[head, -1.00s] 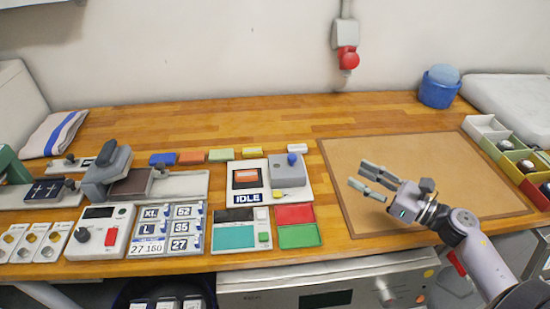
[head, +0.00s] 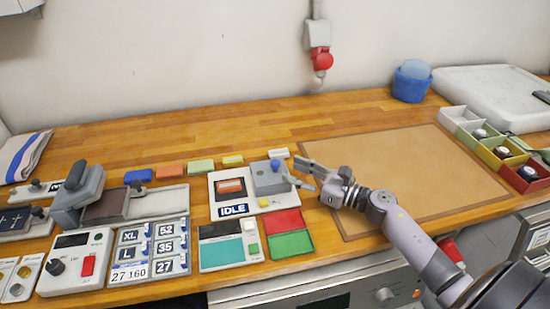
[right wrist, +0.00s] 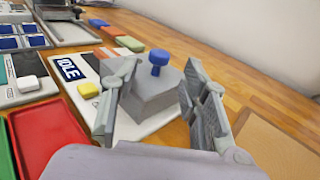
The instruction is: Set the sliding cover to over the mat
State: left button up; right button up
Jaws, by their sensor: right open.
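The sliding cover looks to be the grey block (head: 266,182) with a blue knob (head: 275,163) on top. It sits at the right end of a white panel marked IDLE (head: 233,210). A dark square with an orange patch (head: 231,187), perhaps the mat, lies uncovered to its left. My right gripper (head: 303,173) is open just right of the block. In the right wrist view, the grey block (right wrist: 152,98) and blue knob (right wrist: 159,58) show between the open fingers (right wrist: 160,80). I cannot tell whether they touch it. My left gripper is not in view.
Red and green trays (head: 290,243) lie in front of the panel. Several coloured blocks (head: 201,166) stand behind it. A grey press-like device (head: 80,195) is on the left. A large tan board (head: 410,180) lies clear on the right, beside small bins (head: 500,150).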

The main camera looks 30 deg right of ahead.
aim_at(275, 162)
jog(key=p+x, duration=0.1)
jog(key=x, duration=0.6)
jog(key=shift+s, duration=0.1)
jog(key=shift+c, duration=0.5)
grip_shut()
